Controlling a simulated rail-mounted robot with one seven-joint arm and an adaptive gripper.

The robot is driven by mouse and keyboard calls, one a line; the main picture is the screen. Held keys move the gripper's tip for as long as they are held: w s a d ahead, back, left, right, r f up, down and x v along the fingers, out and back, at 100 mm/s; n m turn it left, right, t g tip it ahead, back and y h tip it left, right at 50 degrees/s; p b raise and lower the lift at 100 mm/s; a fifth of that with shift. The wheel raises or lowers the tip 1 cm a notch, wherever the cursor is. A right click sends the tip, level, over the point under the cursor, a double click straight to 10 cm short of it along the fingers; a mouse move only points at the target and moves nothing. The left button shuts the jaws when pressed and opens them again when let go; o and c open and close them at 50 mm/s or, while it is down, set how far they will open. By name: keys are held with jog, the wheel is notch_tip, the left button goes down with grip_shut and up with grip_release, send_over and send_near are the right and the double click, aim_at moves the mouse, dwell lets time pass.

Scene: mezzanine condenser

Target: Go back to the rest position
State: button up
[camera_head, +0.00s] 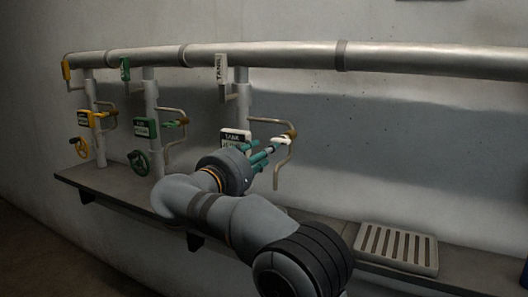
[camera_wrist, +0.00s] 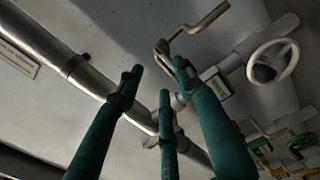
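My gripper (camera_head: 268,153) is in front of the rightmost valve stand in the head view, close to its bent side pipe (camera_head: 288,160) and white lever (camera_head: 279,141). Overlap hides whether they touch. In the wrist view my gripper's green fingers (camera_wrist: 158,82) are spread apart with nothing held between them. The bent pipe also shows beyond the fingertips in the wrist view (camera_wrist: 198,27). My arm reaches from the bottom of the head view over the ledge and hides the lower part of the rightmost stand.
A green valve (camera_head: 145,128) and a yellow valve (camera_head: 84,118) stand to the left under a long overhead pipe (camera_head: 270,54). A slatted grey tray (camera_head: 397,248) lies on the ledge (camera_head: 465,262) at right. A white handwheel (camera_wrist: 273,62) shows in the wrist view.

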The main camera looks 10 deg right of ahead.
aim_at(280, 142)
jog(key=x, duration=1.2)
jog(key=shift+w+d, duration=0.1)
